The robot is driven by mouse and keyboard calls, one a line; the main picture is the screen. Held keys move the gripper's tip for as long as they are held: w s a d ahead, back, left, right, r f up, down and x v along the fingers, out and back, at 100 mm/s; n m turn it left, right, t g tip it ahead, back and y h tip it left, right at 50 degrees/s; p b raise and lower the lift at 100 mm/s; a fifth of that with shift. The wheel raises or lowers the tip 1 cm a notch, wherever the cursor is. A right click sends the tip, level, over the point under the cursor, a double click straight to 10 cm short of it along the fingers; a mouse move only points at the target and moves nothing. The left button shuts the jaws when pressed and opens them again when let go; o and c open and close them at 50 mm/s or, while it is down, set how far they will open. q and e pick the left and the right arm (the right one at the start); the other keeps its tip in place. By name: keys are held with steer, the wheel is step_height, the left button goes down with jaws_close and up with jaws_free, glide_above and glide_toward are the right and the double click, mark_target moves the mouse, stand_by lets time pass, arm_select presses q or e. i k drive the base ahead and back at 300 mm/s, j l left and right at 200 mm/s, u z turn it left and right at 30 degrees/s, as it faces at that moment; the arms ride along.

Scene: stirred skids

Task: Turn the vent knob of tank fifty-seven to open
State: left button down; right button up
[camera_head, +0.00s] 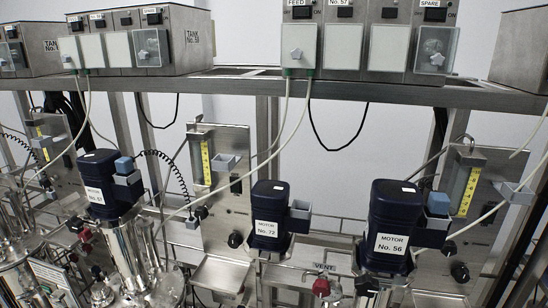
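A "VENT" label (325,267) shows low in the middle, with a red knob (321,287) just below it. Whether this knob is at open or shut is too small to tell. A control box (368,40) at the top middle carries a small label that seems to read "No. 57". Below it stands a dark blue motor (268,215) marked "MOTOR No. 72". No tank label beside the vent knob is readable. Another red knob (85,235) shows at the left. Neither of my grippers is in view.
A dark blue motor (390,225) marked "MOTOR No. 56" stands right of the vent; another motor (105,185) stands left. Black knobs (235,240) sit on the upright panels. Pale hoses hang across the front from the boxes. A steel shelf (390,92) spans the top.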

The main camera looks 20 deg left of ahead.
mark_target(86, 235)
steer(key=u, duration=1.7)
